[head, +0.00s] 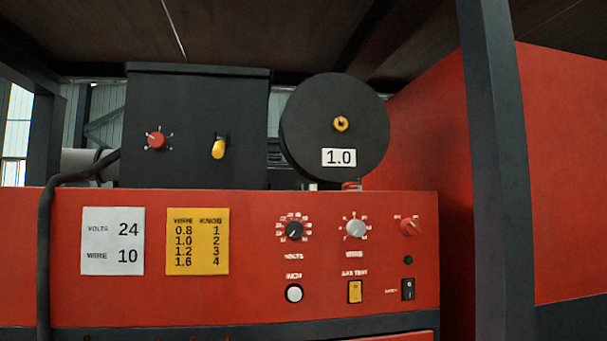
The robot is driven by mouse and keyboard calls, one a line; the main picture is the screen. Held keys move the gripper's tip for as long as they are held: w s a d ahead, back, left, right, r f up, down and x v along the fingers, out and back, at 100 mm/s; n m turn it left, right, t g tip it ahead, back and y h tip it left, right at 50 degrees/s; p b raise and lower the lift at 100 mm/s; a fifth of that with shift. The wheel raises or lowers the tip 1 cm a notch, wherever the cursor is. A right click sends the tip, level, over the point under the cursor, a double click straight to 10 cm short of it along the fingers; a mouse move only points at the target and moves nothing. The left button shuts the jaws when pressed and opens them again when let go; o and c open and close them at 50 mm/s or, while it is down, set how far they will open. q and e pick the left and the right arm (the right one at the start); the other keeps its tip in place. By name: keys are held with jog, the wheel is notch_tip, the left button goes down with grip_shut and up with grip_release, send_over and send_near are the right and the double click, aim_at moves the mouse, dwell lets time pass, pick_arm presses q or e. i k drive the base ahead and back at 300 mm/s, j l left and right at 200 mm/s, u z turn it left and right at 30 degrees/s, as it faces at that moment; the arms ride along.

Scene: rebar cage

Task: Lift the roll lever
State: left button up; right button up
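A short yellow lever (219,148) sits on the front of the black feeder box (190,105), in the head view. Its rounded end points down and slightly left from a dark pivot. I take it to be the roll lever; no label on it shows. A red knob (156,140) with marks around it is to its left on the same box. To the right is a black wire spool (335,125) with a yellow hub and a "1.0" label. Neither of my grippers is in the view.
Below is a red panel (255,308) with dials, a white button (294,293), a yellow gas test switch (355,291) and two cards. A black cable (45,240) runs down the left. A dark post (492,150) stands right. A dark shelf (250,30) hangs overhead.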

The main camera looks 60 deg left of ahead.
aim_at(219, 148)
jog(key=u, duration=2.1)
